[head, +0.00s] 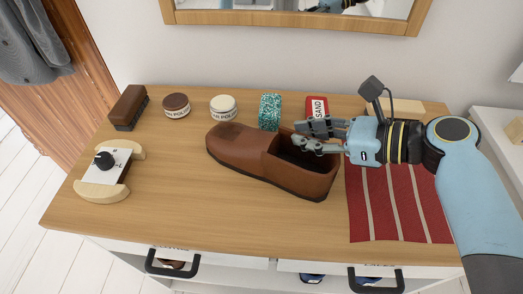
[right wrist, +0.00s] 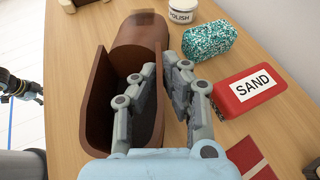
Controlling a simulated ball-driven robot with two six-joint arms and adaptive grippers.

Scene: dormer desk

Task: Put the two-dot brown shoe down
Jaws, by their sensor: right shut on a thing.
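A brown shoe (head: 240,155) is at the middle of the desk, its toe to the left and its opening to the right. It looks level, at or just above the desk top; I cannot tell if it touches. No dots show on its visible sides. My right gripper (head: 305,137) is shut on the shoe's far side wall near the heel. In the right wrist view the fingers (right wrist: 168,85) straddle that wall of the shoe (right wrist: 97,100), one inside the opening, one outside.
A red striped mat (head: 398,205) lies right of the shoe. Behind stand a red SAND box (head: 317,105), a teal speckled block (head: 270,112), two polish tins (head: 223,108) (head: 176,105) and a brush (head: 128,107). A wooden device with a knob (head: 108,172) lies left. The front left desk is clear.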

